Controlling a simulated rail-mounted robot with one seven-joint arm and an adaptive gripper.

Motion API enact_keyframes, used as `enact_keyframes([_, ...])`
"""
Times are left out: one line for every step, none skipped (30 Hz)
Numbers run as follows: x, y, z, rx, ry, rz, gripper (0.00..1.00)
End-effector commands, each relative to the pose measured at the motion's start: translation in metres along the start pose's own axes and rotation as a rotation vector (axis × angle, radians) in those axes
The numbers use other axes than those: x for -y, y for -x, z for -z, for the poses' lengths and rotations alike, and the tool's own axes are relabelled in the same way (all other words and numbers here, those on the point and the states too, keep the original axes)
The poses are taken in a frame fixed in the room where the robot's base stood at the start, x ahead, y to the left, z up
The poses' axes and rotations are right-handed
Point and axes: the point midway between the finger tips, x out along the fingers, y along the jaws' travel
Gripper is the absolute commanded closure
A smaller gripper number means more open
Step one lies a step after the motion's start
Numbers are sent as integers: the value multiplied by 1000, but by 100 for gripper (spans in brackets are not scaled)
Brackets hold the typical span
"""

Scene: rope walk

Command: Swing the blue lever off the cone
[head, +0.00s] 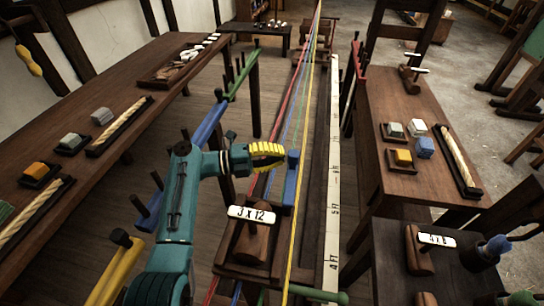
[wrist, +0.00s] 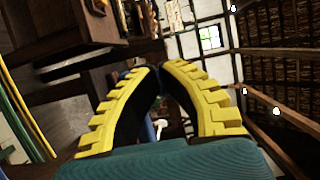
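My gripper (head: 284,153), with yellow ribbed fingers, reaches right toward the ropes in the head view. Its fingertips are next to an upright blue piece (head: 292,180), probably the blue lever; I cannot tell whether they touch. In the wrist view the fingers curve in until the tips of my gripper (wrist: 160,70) come together, with nothing clear between them. Some blue (wrist: 149,129) shows low in the gap behind the tips. A wooden block (head: 250,243) with a "3 x 12" label stands just below. I cannot clearly make out the cone.
Taut coloured ropes (head: 313,50) run away down the middle, beside a white measuring strip (head: 333,190). A blue bar (head: 209,122) and a yellow bar (head: 116,272) lie left. A left bench (head: 150,62) and a right table (head: 395,85) hold small blocks.

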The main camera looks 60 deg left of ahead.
Motion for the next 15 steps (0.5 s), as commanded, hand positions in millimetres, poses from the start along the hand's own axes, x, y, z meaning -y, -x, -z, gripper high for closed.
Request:
enact_keyframes([0,-2,0,0,0,0,100])
enact_keyframes([0,-3,0,0,0,0,100])
enact_keyframes([0,-5,0,0,1,0,100])
enact_keyframes([0,-5,0,0,1,0,100])
enact_keyframes([0,-6,0,0,1,-1,100])
enact_keyframes([0,-7,0,0,1,-1,100])
enact_keyframes([0,-7,0,0,1,-1,100])
enact_keyframes([0,-8,0,0,1,-1,100])
enact_keyframes([0,-8,0,0,1,-1,100])
enact_keyframes([0,-8,0,0,1,-1,100])
enact_keyframes([0,-8,0,0,1,-1,100])
enact_keyframes([0,-9,0,0,1,-1,100])
enact_keyframes([0,-9,0,0,1,-1,100])
enact_keyframes([0,-9,0,0,1,-1,100])
enact_keyframes([0,-9,0,0,1,-1,100])
